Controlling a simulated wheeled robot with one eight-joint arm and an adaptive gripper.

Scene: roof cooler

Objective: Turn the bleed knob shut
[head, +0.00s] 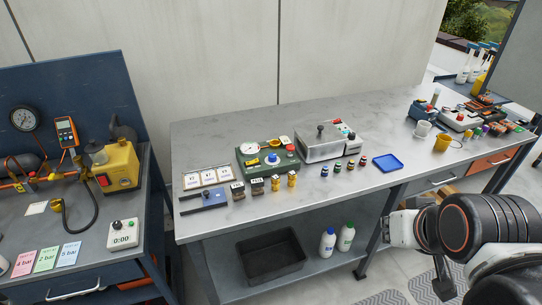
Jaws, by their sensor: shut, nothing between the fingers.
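On the left bench stand a round black pressure gauge (24,118), brass fittings (60,176) with a hose, and a yellow pump unit (115,166) with a red switch. On the middle bench a green panel (252,176) carries a white dial, a yellow part and a blue knob (271,160). No label tells me which part is the bleed knob, and I cannot tell how far any knob is turned. I cannot make out my gripper's fingers in the head view.
An orange meter (66,132) hangs by the gauge. A white box reading 0:00 (123,234) and coloured bar cards (47,259) lie at the left bench's front. A metal box (322,146), small bottles and a blue tray (387,162) stand on the middle bench. A floor gap separates the benches.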

